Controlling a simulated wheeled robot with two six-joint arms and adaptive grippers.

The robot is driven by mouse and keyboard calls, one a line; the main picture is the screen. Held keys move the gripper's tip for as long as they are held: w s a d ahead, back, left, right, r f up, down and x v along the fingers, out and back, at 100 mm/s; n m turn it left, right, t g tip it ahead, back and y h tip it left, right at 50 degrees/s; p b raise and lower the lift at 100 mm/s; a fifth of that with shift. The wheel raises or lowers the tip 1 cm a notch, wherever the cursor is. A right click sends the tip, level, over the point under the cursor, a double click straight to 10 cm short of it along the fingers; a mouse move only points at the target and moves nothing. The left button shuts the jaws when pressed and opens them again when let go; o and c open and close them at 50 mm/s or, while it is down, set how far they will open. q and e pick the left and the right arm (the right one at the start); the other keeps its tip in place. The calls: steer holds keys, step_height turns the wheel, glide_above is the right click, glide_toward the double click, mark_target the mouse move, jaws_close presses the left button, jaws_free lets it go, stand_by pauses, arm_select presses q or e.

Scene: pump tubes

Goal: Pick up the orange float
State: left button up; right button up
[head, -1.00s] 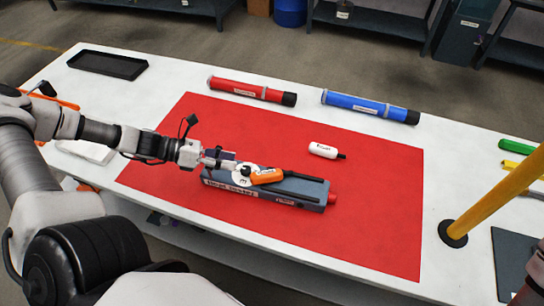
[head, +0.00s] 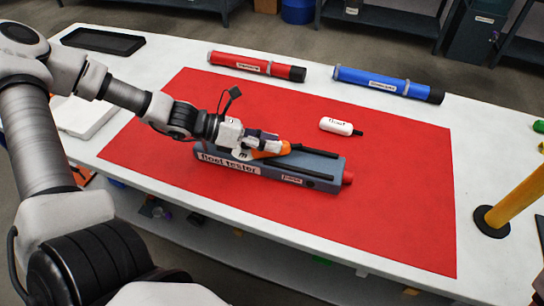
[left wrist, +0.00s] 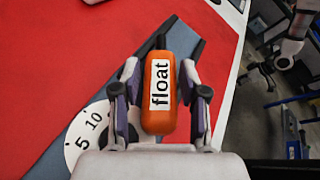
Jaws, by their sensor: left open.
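The orange float (head: 268,148) lies on top of the grey float tester (head: 230,166), partly hidden by my left gripper in the head view. In the left wrist view the orange float (left wrist: 160,92) carries a white label reading "float" and a dark tip at its far end. My left gripper (left wrist: 162,85) is open, with one finger on each side of the float. It also shows in the head view (head: 266,143), over the tester. Whether the fingers touch the float is hard to tell. My right gripper is not in view.
A white float (head: 341,127) lies on the red mat (head: 390,200) behind the tester. A red tube (head: 255,66) and a blue tube (head: 388,84) lie along the back. A yellow post (head: 515,200) stands at right. The mat's right part is clear.

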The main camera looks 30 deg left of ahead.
arm_select(q)
steer(key=shift+s+r, duration=0.15)
jaws_close()
